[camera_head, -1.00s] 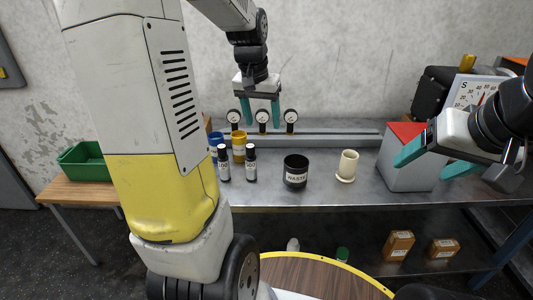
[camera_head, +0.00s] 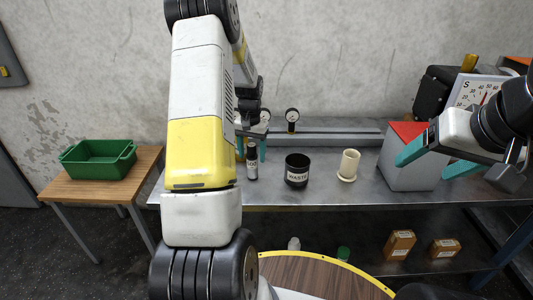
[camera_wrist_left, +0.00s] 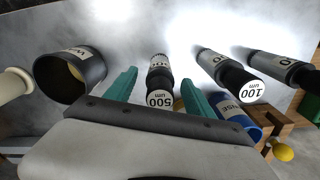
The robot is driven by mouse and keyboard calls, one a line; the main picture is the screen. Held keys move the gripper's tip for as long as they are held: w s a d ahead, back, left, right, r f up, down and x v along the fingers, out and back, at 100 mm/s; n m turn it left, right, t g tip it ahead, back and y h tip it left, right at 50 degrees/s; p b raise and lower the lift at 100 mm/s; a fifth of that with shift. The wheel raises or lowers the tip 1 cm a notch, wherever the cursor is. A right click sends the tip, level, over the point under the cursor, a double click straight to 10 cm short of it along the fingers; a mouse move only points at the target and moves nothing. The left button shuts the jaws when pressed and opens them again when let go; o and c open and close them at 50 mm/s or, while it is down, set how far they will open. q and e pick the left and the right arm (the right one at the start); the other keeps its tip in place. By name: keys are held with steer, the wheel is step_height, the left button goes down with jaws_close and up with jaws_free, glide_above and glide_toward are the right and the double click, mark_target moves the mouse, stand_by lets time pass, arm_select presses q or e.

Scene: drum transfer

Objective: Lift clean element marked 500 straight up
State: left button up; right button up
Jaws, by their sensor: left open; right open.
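The element marked 500 (camera_wrist_left: 160,97) is a dark cylinder with a white top label. In the left wrist view it stands between the two teal fingers of my left gripper (camera_wrist_left: 160,78), which is open, with a gap visible on the side of the left finger. In the head view the left gripper (camera_head: 251,150) is low over the bench, partly hidden by my arm, at a dark, white-labelled element (camera_head: 252,166). My right gripper (camera_head: 423,165) is open and empty in front of the red-topped grey box.
An element marked 100 (camera_wrist_left: 250,92), another dark element (camera_wrist_left: 285,66) and a blue rinse cup (camera_wrist_left: 238,115) stand close by. A black waste cup (camera_head: 297,172) and a cream cylinder (camera_head: 348,166) are right of it. A green bin (camera_head: 98,160) is left.

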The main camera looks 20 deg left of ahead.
arm_select(q)
steer(key=shift+f, duration=1.3)
jaws_close()
steer(key=shift+r, duration=0.15)
steer(key=shift+r, duration=0.6)
step_height(320, 180, up, 2)
steer(key=shift+r, duration=0.2)
steer(key=s+d, duration=0.3)
steer(key=s, duration=0.4)
steer(key=s+d+f, duration=0.1)
steer(key=s+d, duration=0.3)
steer(key=s, duration=0.3)
steer(key=shift+s, duration=0.15)
